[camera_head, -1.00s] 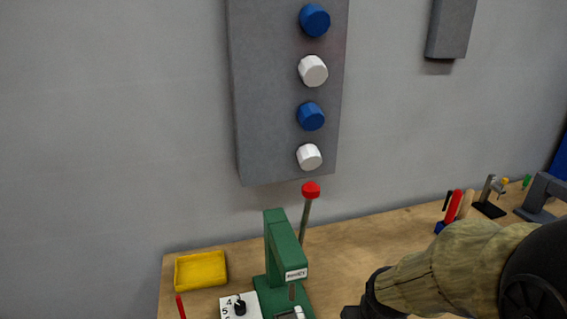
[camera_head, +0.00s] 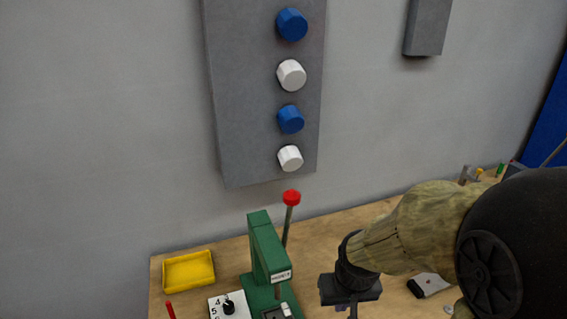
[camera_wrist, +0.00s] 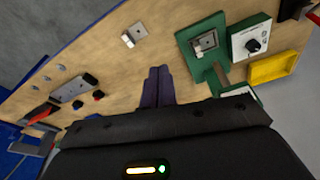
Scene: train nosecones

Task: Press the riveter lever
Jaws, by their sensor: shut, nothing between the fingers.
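The green riveter (camera_head: 262,250) stands on the wooden bench, and its lever (camera_head: 290,222) rises at a tilt behind it with a red knob (camera_head: 291,197) on top. In the wrist view, the riveter's green base (camera_wrist: 204,48) shows at the upper middle right; I cannot make out the lever there. My gripper (camera_head: 350,312) is to the right of the riveter, apart from it, with its fingertips cut off by the lower edge. In the wrist view its dark fingers (camera_wrist: 157,84) are together and empty, pointing over bare bench.
A yellow tray (camera_head: 188,271) and a white dial panel (camera_head: 229,305) sit left of the riveter. A grey box (camera_head: 264,95) with blue and white knobs hangs on the wall above the lever. Tools (camera_wrist: 75,88) lie on the bench's other side. Bench between is mostly clear.

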